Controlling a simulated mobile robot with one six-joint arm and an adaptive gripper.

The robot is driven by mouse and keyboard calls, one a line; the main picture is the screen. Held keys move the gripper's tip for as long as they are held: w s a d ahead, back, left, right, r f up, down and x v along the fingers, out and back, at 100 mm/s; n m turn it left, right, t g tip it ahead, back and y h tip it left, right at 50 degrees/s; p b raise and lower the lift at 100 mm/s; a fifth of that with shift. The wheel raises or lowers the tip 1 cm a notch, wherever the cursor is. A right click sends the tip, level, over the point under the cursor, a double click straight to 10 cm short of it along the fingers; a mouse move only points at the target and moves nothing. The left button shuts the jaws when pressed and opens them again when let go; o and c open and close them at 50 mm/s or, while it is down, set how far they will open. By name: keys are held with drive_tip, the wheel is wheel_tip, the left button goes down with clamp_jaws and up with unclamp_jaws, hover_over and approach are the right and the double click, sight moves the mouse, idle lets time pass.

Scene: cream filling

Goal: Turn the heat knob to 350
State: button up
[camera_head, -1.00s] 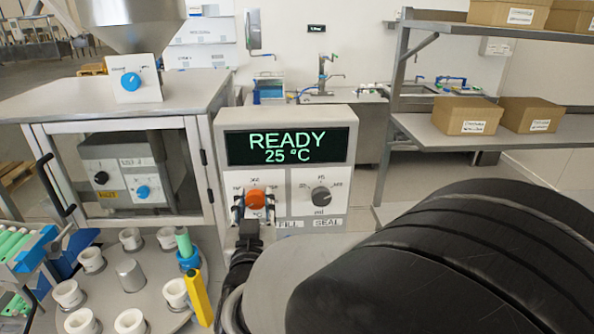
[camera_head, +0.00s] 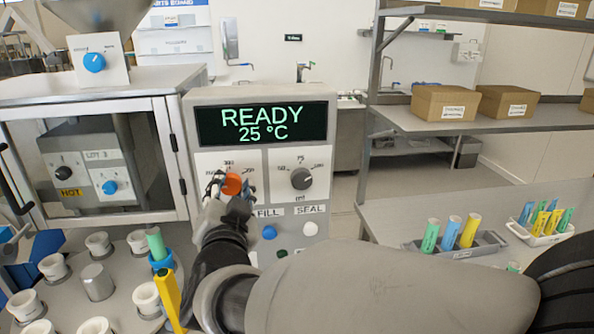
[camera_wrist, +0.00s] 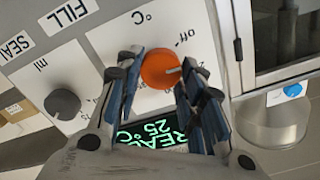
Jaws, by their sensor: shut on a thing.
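The orange heat knob (camera_head: 232,184) sits on the left half of the control panel (camera_head: 197,155), below a display (camera_head: 262,123) reading READY 25 °C. My gripper (camera_head: 232,189) is at the knob, with one finger on each side, shut on it. In the wrist view, which is turned over, the orange knob (camera_wrist: 157,68) lies between the fingers. Its pale pointer mark faces right, between the "off" label and a number beginning with 2. The fingers hide part of the dial's numbers, so 350 cannot be read.
A grey knob (camera_head: 302,179) is to the right of the orange one. A blue button (camera_head: 269,232) and a white button (camera_head: 310,229) are below. White cups (camera_head: 98,243) and a yellow marker-like piece (camera_head: 168,298) stand at the lower left, close to my arm.

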drive_tip(key=m+b, duration=0.2)
drive_tip(key=m, duration=0.1)
drive_tip(key=shift+f, duration=0.15)
drive_tip(key=m+b, duration=0.1)
drive_tip(key=m, duration=0.2)
drive_tip(key=shift+d+m, duration=0.1)
drive_tip(key=shift+m, duration=0.2)
drive_tip(key=m, duration=0.3)
drive_tip(key=shift+m, duration=0.3)
drive_tip(key=m, duration=0.4)
drive_tip(key=shift+m, duration=0.3)
drive_tip(key=m, duration=0.3)
drive_tip(key=shift+f+m, duration=0.1)
drive_tip(key=shift+m, duration=0.2)
drive_tip(key=m, duration=0.3)
drive_tip(key=shift+m, duration=0.3)
drive_tip(key=m, duration=0.6)
drive_tip(key=shift+a+f+m, duration=0.1)
drive_tip(key=shift+a+m, duration=0.1)
drive_tip(key=shift+m, duration=0.2)
